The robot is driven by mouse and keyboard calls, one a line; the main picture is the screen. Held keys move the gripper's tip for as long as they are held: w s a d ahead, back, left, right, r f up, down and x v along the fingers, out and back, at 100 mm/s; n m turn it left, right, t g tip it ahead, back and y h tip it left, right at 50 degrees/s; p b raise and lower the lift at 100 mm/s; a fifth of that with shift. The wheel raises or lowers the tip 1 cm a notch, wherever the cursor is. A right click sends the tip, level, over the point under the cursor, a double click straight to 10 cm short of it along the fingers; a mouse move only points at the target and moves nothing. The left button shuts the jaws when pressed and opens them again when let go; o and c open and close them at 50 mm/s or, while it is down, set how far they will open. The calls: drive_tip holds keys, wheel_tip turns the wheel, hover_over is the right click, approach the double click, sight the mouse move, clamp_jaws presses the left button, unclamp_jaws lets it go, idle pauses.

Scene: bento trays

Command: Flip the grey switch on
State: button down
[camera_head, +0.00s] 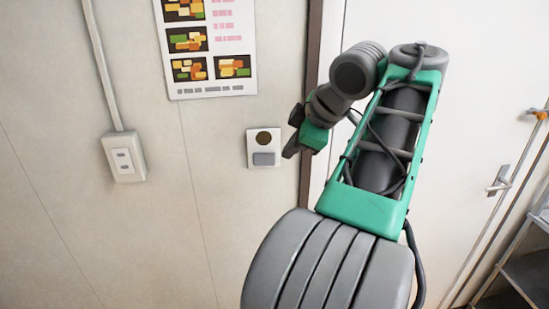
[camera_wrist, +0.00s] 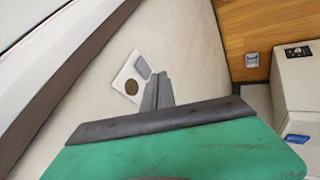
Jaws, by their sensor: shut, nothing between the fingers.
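The grey switch (camera_head: 264,159) is a small grey rocker on a white wall plate (camera_head: 251,150), below a round dark brown disc (camera_head: 264,138). In the wrist view the grey switch (camera_wrist: 143,67) shows at the plate's upper right, just beyond my fingertips, with the brown disc (camera_wrist: 131,87) beside it. My gripper (camera_head: 290,150) is shut and empty, just right of the plate in the head view. In the wrist view my gripper (camera_wrist: 160,80) points at the plate. I cannot tell whether the fingers touch it.
A white outlet box (camera_head: 124,157) with a conduit (camera_head: 103,60) is on the wall at left. A poster (camera_head: 209,45) hangs above the switch. A dark door frame (camera_head: 313,70) and white door (camera_head: 470,60) are at right. A metal shelf (camera_head: 525,265) stands at lower right.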

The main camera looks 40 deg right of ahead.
sight(274, 158)
drive_tip(key=b+x, duration=0.1)
drive_tip(key=x, duration=0.2)
drive_tip(key=w+d+b+x, duration=0.1)
drive_tip(key=b+x, duration=0.1)
drive_tip(key=x, duration=0.2)
drive_tip(key=r+b+x, duration=0.1)
drive_tip(key=x, duration=0.3)
drive_tip(key=shift+w+d, duration=0.35)
drive_tip(key=shift+d, duration=0.1)
drive_tip(key=shift+w+d+f, duration=0.1)
drive_tip(key=shift+w+d, duration=0.25)
drive_tip(key=shift+d, duration=0.05)
